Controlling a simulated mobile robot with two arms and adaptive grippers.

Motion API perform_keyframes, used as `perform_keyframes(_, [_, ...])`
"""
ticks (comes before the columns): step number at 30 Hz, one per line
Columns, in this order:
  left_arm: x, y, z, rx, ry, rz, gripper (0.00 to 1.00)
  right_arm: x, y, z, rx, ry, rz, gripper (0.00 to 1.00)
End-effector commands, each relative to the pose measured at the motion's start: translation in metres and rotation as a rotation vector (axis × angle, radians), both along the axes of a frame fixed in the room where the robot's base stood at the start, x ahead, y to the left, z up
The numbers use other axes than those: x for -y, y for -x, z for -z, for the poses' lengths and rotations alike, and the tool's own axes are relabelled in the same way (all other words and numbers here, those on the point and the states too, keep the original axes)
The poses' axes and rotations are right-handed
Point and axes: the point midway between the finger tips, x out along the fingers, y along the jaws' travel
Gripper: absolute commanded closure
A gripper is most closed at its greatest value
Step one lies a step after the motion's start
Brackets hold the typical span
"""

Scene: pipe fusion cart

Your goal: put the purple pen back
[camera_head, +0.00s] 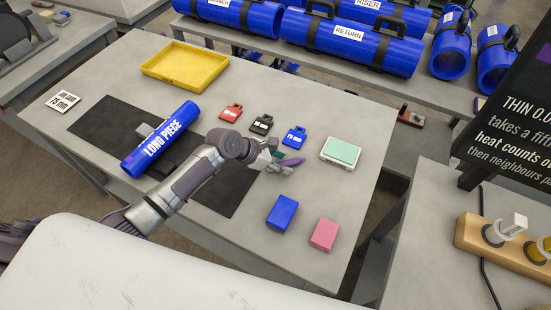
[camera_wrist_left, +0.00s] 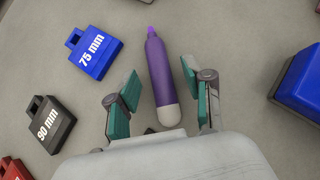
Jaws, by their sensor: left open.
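The purple pen (camera_wrist_left: 159,75) lies between the two open fingers of my left gripper (camera_wrist_left: 160,95) in the left wrist view, with gaps on both sides. Its tip points away from the palm. In the head view the pen (camera_head: 291,162) shows just past the fingertips of my left gripper (camera_head: 277,161), over the grey table. I cannot tell if the pen rests on the table. My right gripper is not in view. No pen holder is clearly identifiable.
Red, black and blue tags (camera_head: 294,137) lie behind the gripper. A mint-topped white box (camera_head: 341,151) stands to the right; blue (camera_head: 281,212) and pink (camera_head: 324,235) blocks are nearer. A yellow tray (camera_head: 185,66) and blue LONG PIECE pipe (camera_head: 161,139) lie left.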

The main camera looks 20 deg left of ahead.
Motion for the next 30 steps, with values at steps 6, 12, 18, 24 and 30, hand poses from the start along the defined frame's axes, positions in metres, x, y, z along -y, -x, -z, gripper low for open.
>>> perform_keyframes(6, [-0.019,0.012,-0.022,0.002,-0.003,0.001,0.49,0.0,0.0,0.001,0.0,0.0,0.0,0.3])
perform_keyframes(12, [-0.044,0.029,-0.053,0.004,-0.003,0.001,0.49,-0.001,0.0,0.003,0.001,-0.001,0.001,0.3])
perform_keyframes(18, [-0.063,0.042,-0.076,0.001,-0.001,0.001,0.49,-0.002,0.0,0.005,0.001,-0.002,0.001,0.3])
perform_keyframes(24, [-0.069,0.047,-0.086,0.001,0.0,0.002,0.49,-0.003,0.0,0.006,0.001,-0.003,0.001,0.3])
perform_keyframes(30, [-0.07,0.047,-0.086,0.001,0.001,0.001,0.49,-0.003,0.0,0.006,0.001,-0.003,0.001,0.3])
